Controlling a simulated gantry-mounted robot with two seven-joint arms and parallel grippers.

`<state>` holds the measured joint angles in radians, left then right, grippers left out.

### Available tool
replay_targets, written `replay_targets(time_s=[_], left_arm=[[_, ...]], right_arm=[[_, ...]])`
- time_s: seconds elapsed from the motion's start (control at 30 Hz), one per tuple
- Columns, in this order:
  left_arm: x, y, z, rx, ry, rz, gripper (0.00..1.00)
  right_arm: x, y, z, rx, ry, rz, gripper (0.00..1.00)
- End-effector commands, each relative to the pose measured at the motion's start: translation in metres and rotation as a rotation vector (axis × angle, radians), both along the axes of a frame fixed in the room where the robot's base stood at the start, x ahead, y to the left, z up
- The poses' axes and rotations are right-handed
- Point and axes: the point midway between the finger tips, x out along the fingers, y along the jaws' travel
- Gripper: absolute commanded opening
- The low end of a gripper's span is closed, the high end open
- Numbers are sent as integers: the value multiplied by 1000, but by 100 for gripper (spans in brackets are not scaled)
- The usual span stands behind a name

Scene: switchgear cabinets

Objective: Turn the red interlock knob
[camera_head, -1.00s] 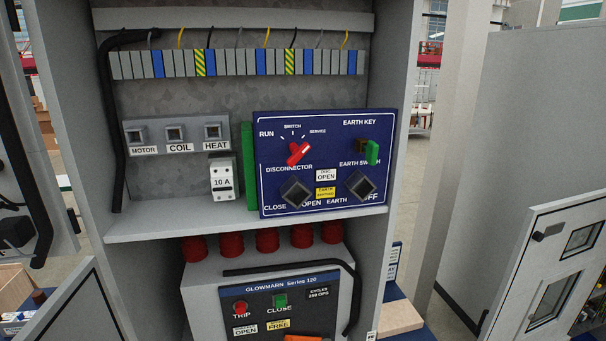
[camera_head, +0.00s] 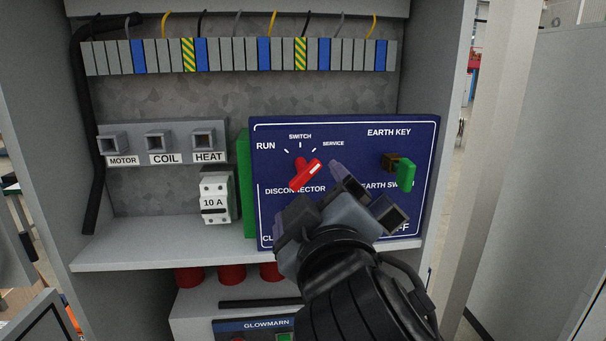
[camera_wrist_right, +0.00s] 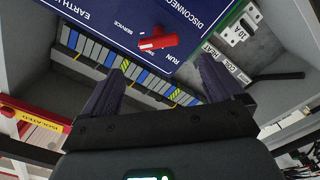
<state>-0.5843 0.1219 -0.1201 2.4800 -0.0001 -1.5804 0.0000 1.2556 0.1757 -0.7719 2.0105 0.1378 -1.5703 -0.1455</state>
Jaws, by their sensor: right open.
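The red interlock knob (camera_head: 305,174) sits on the blue panel (camera_head: 345,135), below the RUN, SWITCH and SERVICE marks. Its handle is slanted, with the white-marked upper end pointing up and right towards SERVICE. My right gripper (camera_head: 322,190) is in front of the panel, just below and right of the knob, apart from it as far as I can tell. In the right wrist view the knob (camera_wrist_right: 158,42) shows beyond and between the two spread dark fingers (camera_wrist_right: 155,85), with nothing between them. My right arm hides the lower panel. My left gripper is not in view.
A green key (camera_head: 405,175) sticks out at the panel's right. The shelf edge (camera_head: 150,255) runs below, and the cabinet side wall (camera_head: 450,130) closes the right.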

Motion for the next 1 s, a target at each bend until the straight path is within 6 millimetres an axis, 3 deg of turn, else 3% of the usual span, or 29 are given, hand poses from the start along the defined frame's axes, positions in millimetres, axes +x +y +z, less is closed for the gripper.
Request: replay_targets(time_s=[0.6,1.0], left_arm=[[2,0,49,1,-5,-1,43],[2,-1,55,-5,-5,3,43]], right_arm=[[86,11,4,0,1,-2,94],[102,14,1,0,-1,0,94]])
